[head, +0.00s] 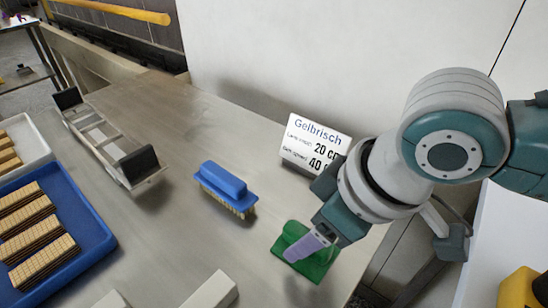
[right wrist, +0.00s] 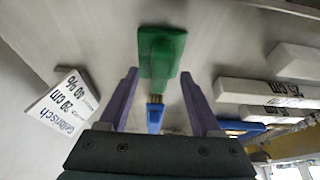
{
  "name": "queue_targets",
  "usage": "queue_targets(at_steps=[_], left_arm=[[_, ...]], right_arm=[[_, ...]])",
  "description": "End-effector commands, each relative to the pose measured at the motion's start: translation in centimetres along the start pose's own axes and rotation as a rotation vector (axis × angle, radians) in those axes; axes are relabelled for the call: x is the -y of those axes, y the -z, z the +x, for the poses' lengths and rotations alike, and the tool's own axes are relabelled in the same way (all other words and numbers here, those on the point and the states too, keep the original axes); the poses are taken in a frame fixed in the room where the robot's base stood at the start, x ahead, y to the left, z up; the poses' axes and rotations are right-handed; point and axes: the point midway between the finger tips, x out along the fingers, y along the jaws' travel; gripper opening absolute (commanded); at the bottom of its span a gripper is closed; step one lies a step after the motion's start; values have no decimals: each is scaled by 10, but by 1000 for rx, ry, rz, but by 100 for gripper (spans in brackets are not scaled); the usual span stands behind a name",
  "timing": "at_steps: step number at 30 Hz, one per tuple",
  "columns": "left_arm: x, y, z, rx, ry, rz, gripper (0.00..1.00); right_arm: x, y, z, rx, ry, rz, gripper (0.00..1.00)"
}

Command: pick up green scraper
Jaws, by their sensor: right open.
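The green scraper (head: 318,268) lies on the steel table near its right edge, partly hidden by my right gripper in the head view. My right gripper (head: 303,252) reaches down over it with its purple fingers apart. In the right wrist view the green scraper (right wrist: 160,55) shows between and beyond the two open fingers of my right gripper (right wrist: 160,74). I cannot tell whether the fingers touch it. My left gripper is not in view.
A blue brush (head: 225,185) lies left of the scraper. A white sign (head: 314,142) stands behind it against the wall. A metal frame (head: 100,135) and a blue tray (head: 98,238) with wafers are at left. White blocks (head: 212,290) lie at the front.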

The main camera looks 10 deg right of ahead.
Motion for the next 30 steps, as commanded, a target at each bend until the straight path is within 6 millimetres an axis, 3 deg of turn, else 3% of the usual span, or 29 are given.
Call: queue_targets(at_steps=[5, 22, 30], left_arm=[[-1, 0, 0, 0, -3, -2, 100], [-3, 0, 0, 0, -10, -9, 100], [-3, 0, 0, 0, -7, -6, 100]], right_arm=[[0, 0, 0, 0, 0, 0, 64], [0, 0, -1, 0, 0, 1, 0], [0, 0, -1, 1, 0, 1, 0]])
